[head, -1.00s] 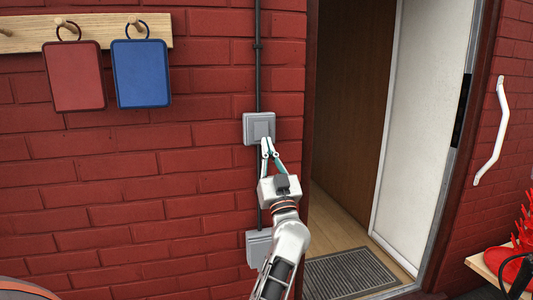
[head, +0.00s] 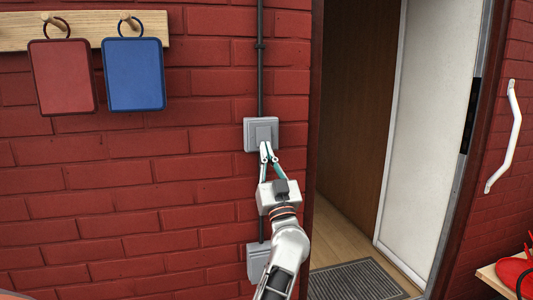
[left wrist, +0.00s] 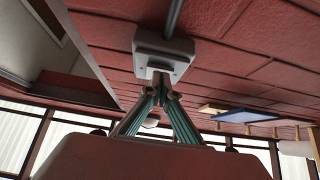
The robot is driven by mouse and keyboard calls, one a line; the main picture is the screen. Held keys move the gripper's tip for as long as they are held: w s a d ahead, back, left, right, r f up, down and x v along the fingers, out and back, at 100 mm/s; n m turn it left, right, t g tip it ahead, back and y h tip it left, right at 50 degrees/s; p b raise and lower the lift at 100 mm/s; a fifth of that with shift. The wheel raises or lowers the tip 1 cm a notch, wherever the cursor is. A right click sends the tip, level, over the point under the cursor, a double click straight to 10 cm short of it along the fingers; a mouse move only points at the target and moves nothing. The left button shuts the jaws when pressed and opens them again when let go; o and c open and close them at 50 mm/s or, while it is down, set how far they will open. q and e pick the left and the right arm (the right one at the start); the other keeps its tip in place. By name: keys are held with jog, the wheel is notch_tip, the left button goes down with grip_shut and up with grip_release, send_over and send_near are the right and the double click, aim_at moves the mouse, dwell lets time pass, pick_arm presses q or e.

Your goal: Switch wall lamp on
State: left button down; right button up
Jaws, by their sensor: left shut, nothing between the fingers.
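A grey wall switch (head: 262,132) with a square rocker is mounted on the red brick wall, left of the doorway. It also shows in the left wrist view (left wrist: 163,50), straight ahead of the fingers. My left gripper (head: 265,148) is shut and empty, its fingertips at the lower part of the switch. In the left wrist view my left gripper (left wrist: 160,86) has its tips at the rocker's edge; whether they touch it I cannot tell. The wall lamp is not in view. My right gripper is not in view.
A second grey box (head: 258,262) sits lower on the wall, partly behind my left arm. A dark conduit (head: 260,60) runs above the switch. A red board (head: 62,76) and a blue board (head: 134,74) hang at upper left. The doorway with its mat (head: 355,281) is open at right.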

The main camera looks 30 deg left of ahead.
pick_arm(q)
jog(key=shift+w+a+f+t+y, duration=0.15)
jog(key=shift+w+a+t+y, duration=0.15)
jog(key=shift+a, duration=0.05)
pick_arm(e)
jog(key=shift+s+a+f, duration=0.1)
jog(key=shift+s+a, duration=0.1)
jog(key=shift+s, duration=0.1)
pick_arm(q)
jog(key=shift+p, duration=0.3)
